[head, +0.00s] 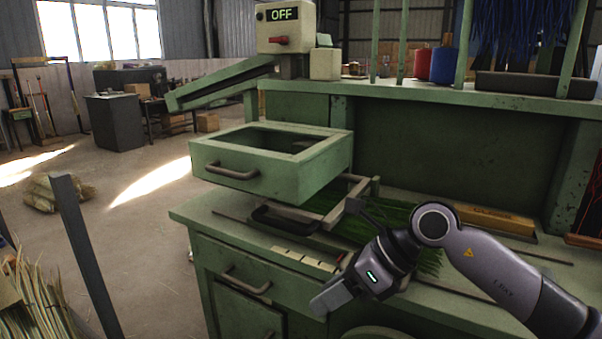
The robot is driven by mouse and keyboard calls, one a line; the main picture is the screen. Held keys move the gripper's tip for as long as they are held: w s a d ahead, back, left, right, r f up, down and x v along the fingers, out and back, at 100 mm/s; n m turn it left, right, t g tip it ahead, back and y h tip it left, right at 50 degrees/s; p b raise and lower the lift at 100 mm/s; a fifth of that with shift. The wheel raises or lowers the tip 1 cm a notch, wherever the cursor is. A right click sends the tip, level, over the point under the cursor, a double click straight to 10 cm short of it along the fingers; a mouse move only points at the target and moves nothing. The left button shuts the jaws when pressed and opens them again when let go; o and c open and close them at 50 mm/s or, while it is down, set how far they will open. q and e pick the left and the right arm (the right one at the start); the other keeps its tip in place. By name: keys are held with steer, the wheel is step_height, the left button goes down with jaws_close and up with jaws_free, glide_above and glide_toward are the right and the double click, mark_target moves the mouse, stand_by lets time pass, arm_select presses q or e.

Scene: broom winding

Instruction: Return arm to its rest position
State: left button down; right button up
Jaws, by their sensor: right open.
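My right arm comes in from the lower right. Its gripper (335,297) hangs over the front edge of the green workbench (200,217), pointing down and left. No held thing shows at it. The gripper is open, though its fingers are seen mostly from the side. My left arm and gripper are not in view.
A green machine with an "OFF" display (283,14) and a red switch (280,40) stands behind. A green drawer-like box (238,178) juts out left of the arm. Green bristles (398,220) and a yellow-brown block (494,218) lie on the bench. Open floor is at left.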

steer(key=s+a+r+m+t+y+p, duration=0.1)
steer(key=s+a+r+m+y+p, duration=0.15)
steer(key=s+a+m+y, duration=0.5)
steer(key=w+d+f+m+t+h+p, duration=0.1)
steer(key=d+f+m+t+h, duration=0.25)
steer(key=m, duration=0.55)
steer(key=w+d+f+m+t+h, duration=0.1)
steer(key=d+f+m+t, duration=0.1)
steer(key=d+m+t, duration=0.45)
steer(key=w+d+f+m+t+h+p, duration=0.1)
steer(key=d+f+m+t+h, duration=0.3)
steer(key=m, duration=0.6)
steer(key=s+d+f+m+g+h, duration=0.2)
steer(key=s+d+f+m+g, duration=0.1)
steer(key=s+f+m, duration=0.3)
steer(key=s+d+f+m+g+h+p, duration=0.1)
steer(key=s+d+f+m+g+h, duration=0.1)
steer(key=s+d+f+m, duration=0.3)
steer(key=s+f+m+h, duration=0.1)
steer(key=s+f, duration=0.3)
steer(key=f, duration=0.2)
steer(key=shift+s+m+g+h, duration=0.3)
steer(key=shift+s+g, duration=0.05)
steer(key=shift+g, duration=0.05)
